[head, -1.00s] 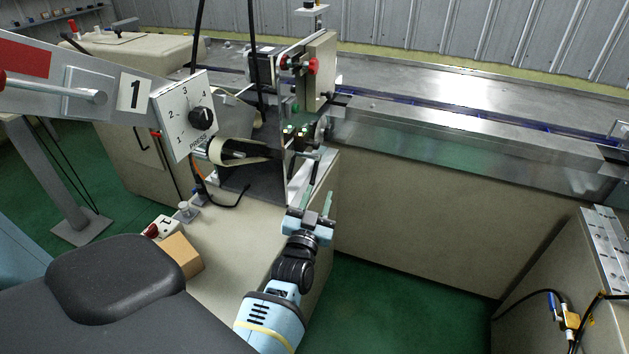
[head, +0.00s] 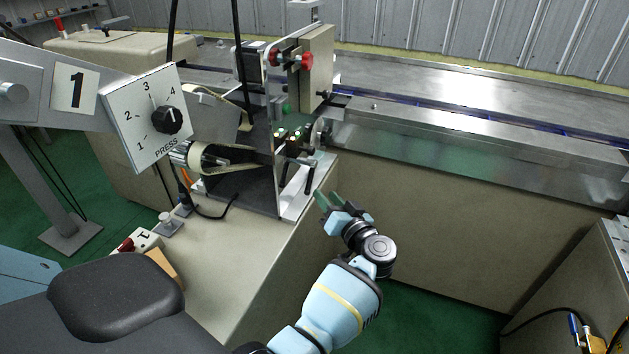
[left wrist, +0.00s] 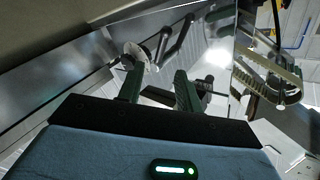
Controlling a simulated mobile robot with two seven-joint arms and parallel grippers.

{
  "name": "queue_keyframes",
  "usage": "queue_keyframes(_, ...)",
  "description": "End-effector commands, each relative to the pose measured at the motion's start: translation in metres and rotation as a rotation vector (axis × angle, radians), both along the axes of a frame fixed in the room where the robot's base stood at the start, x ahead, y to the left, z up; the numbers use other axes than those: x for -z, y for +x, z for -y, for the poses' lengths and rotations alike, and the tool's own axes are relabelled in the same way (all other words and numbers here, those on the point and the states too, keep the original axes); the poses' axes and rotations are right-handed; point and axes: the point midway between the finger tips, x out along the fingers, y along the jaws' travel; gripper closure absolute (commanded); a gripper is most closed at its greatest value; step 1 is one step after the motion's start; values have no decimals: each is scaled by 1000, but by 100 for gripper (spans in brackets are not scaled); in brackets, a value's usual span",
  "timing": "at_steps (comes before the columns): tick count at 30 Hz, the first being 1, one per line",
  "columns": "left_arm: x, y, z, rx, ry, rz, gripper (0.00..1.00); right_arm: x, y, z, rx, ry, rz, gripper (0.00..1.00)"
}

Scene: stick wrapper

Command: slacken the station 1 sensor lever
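The station 1 wrapper head carries a black handle (head: 310,179) that hangs beside the sensor block (head: 290,140) with its small lit lamps; I take this handle to be the lever, but I cannot be sure. Dark bars (left wrist: 178,38) and a black clamp-like part (left wrist: 204,88) show in the left wrist view, beyond my fingers. My left gripper (head: 328,199) is just below and right of the handle, apart from it, near the cabinet's right edge. Its green fingers (left wrist: 156,88) stand apart with nothing held between them. My right gripper is not in view.
A dial panel (head: 147,117) on a grey arm marked 1 stands at left. A metal side plate (head: 262,190) and a roller with a belt (head: 215,157) stand left of the handle. The conveyor (head: 450,132) runs behind.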

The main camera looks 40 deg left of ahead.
Motion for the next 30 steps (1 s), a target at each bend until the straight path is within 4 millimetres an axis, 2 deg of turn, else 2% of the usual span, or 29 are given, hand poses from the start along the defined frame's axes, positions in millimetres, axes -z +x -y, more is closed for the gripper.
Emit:
queue_keyframes(8, 0, 4, -8, -3, 1, -4, 65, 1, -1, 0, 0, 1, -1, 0)
queue_keyframes(21, 1, 30, -61, -1, 1, -4, 65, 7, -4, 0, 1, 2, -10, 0)
queue_keyframes(30, 0, 34, -71, -1, -1, -3, 65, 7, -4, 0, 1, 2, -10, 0)
